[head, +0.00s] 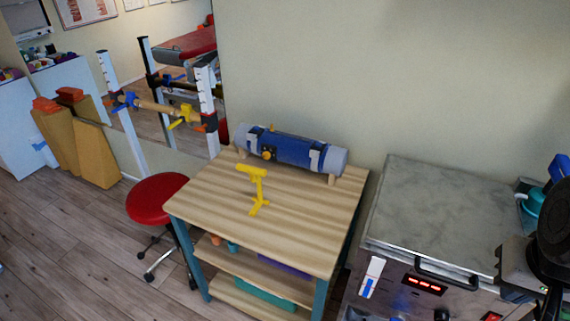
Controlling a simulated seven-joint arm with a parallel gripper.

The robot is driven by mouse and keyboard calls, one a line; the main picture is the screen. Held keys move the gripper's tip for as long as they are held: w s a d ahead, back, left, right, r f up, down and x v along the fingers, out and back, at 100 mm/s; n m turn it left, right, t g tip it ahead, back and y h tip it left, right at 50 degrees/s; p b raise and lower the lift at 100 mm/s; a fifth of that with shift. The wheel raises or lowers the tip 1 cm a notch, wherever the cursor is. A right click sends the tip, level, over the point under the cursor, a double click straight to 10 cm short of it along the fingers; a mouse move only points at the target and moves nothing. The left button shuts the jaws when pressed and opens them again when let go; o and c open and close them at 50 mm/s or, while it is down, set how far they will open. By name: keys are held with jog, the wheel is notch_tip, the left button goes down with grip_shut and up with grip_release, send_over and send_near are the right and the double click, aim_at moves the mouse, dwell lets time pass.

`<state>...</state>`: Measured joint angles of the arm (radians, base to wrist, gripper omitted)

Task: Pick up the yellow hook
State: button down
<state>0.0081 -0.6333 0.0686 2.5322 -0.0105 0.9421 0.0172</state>
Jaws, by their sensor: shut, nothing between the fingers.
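A yellow hook (257,189) is on the wooden top of the table (203,199), near its middle. It has a thick bar at its upper end, a thin stem and a forked lower end. Nothing touches it from above. Dark parts at the right edge of the head view look like my arm, well to the right of the table and apart from the hook. I cannot make out my gripper's fingers there.
A blue and grey roll (290,147) rests on wooden supports at the table's back edge. A red stool (157,197) stands to the left. A grey-topped cabinet (430,210) with a black handle stands to the right. The tabletop around the hook is clear.

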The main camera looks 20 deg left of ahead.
dwell(0.3)
jog(key=c, duration=0.9)
grip_release()
jog(key=shift+o, duration=0.2)
jog(key=shift+a, duration=0.1)
jog(key=w+a+f+m+g+y, duration=0.2)
jog(key=w+a+y, duration=0.3)
jog(key=a, duration=0.5)
jog(key=w+a+f+m+g+y, duration=0.25)
jog(key=w+a, duration=0.35)
jog(key=a, duration=0.4)
jog(key=w+a+f+m+g+y, duration=0.2)
jog(key=w+a+y, duration=0.3)
jog(key=a, duration=0.5)
jog(key=w+a+f+m+t+y, duration=0.1)
jog(key=w+a+f+m+y, duration=0.1)
jog(key=w+a+f, duration=0.2)
jog(key=w+a+f+m+y, duration=0.1)
jog(key=w+a+f+m, duration=0.2)
jog(key=a, duration=0.6)
jog(key=w+a+f+m+t+y, duration=0.1)
jog(key=w+a+f+m+y, duration=0.1)
jog(key=a+f, duration=0.4)
jog(key=w+m, duration=0.1)
jog(key=w, duration=0.1)
jog(key=shift+w+a+t+y, duration=0.25)
jog(key=shift+w+t+y, duration=0.05)
jog(key=shift+t+y, duration=0.05)
